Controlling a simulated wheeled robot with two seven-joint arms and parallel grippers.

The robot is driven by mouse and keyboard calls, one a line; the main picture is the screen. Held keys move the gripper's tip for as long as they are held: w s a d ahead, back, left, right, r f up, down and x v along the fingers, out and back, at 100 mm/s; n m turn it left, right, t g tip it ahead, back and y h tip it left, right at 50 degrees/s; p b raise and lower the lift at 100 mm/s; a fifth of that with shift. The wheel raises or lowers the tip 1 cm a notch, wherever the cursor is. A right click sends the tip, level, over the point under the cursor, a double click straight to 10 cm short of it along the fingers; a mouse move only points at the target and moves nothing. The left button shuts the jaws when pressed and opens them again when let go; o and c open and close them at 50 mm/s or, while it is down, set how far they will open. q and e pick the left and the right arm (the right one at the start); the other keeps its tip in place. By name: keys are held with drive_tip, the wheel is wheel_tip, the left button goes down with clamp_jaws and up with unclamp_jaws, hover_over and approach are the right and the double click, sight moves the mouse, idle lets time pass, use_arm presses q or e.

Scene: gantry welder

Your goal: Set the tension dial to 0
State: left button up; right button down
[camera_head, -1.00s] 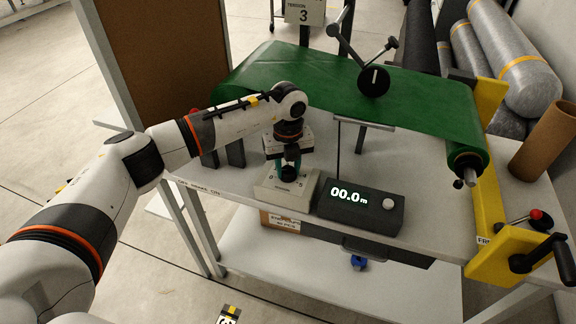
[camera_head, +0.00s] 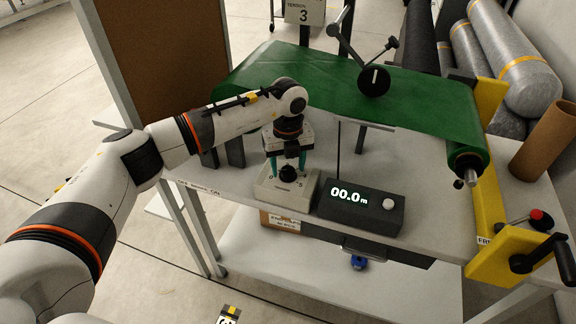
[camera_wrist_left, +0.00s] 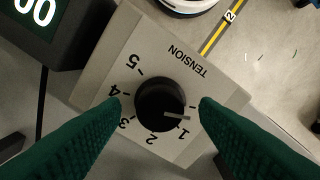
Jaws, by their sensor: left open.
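The tension dial (camera_wrist_left: 160,104) is a black round knob with a pale pointer line on a beige box (camera_head: 270,190). In the left wrist view the numerals 1 to 5 show around it. The pointer aims right and slightly down, past the 1 on the side away from 2. The 0 cannot be made out there; the right-hand finger covers part of the scale. My left gripper (camera_wrist_left: 160,112) is open, its green fingers on either side of the knob with gaps visible. In the head view the gripper (camera_head: 287,170) is over the box. My right gripper is out of view.
A sign (camera_head: 304,12) reads TENSION 3. A display box (camera_head: 360,207) reading 00.0 m stands right of the dial box. Behind are a green sheet (camera_head: 330,80) and a black crank (camera_head: 374,80). A yellow frame (camera_head: 488,200) bounds the table at right.

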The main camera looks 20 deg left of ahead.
sight(288, 169)
use_arm(q)
wheel_tip(288, 169, up, 11)
drive_tip(key=b, duration=0.1)
drive_tip(key=shift+b, duration=0.35)
drive_tip(key=shift+r, duration=0.1)
